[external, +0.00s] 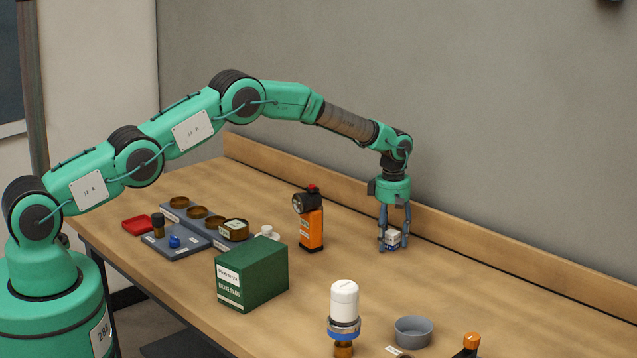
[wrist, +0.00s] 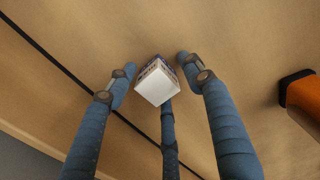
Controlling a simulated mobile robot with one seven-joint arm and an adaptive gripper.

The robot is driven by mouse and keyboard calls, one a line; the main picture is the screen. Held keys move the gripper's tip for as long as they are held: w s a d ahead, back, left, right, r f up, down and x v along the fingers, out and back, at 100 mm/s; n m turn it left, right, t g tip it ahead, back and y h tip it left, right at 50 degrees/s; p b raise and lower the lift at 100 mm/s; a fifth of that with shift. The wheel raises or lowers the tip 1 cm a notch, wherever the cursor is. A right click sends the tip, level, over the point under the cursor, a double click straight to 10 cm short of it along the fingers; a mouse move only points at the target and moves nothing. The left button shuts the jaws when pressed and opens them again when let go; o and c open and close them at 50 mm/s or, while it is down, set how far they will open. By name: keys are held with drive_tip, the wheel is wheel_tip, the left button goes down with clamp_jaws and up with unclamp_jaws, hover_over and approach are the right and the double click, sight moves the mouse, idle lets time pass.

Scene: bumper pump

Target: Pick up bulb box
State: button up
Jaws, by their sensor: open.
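The bulb box, a small white box with dark blue printed sides (external: 392,238), stands on the wooden table near the back ledge. It also shows in the wrist view (wrist: 155,84), with its plain white top facing me. My gripper (external: 394,242) points straight down over the box, its blue fingers spread around it. In the wrist view my gripper (wrist: 155,82) has one finger left of the box, one right, and a third below it. Gaps show between the left and right fingers and the box. I cannot tell whether the third finger touches it.
An orange flashlight with a black head (external: 311,222) stands left of the box. A green brake pads box (external: 252,275) is nearer the front. A white-topped bottle (external: 344,305) and a grey bowl (external: 413,331) stand at the front. The back ledge (external: 480,248) runs close behind my gripper.

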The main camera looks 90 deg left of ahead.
sight(388, 233)
drive_tip(key=c, duration=1.1)
drive_tip(key=shift+r, duration=0.1)
drive_tip(key=shift+r, duration=1.65)
drive_tip(key=shift+s+d+r, duration=0.15)
drive_tip(key=shift+s+d, duration=0.1)
drive_tip(key=shift+s, duration=0.2)
drive_tip(key=s+d, duration=0.2)
drive_tip(key=s, duration=0.2)
drive_tip(key=s+d, duration=0.3)
drive_tip(key=s, duration=0.1)
drive_tip(key=s+d+r, duration=0.1)
drive_tip(key=s+d, duration=0.2)
drive_tip(key=s, duration=0.1)
drive_tip(key=shift+s+r+p, duration=0.1)
drive_tip(key=shift+s+p, duration=0.15)
drive_tip(key=shift+p, duration=0.05)
